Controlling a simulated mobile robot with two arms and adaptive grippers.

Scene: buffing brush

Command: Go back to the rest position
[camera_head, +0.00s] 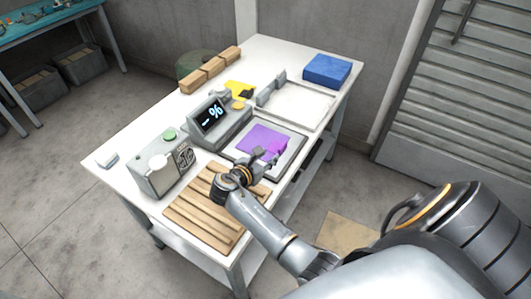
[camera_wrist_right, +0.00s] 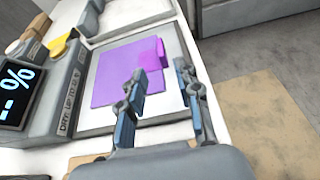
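My right gripper (camera_head: 258,160) is above the front part of the white table (camera_head: 130,135), close to the purple sheet (camera_head: 256,137) on a grey-framed plate (camera_head: 289,157). In the right wrist view its two fingers (camera_wrist_right: 160,72) are apart with nothing held between them. The purple sheet (camera_wrist_right: 113,76) lies beyond the left finger, with a smaller magenta piece (camera_wrist_right: 151,55) on its right part. Whether the fingers touch anything below is unclear. My left gripper is not in view. No brush can be made out.
A slatted wooden rack (camera_head: 195,222) lies under my right forearm. A display unit (camera_head: 228,130), a grey box with a dial (camera_head: 155,180), wooden blocks (camera_head: 210,70), a yellow cloth (camera_head: 238,88), a white tray (camera_head: 300,103) and a blue block (camera_head: 327,69) share the table.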

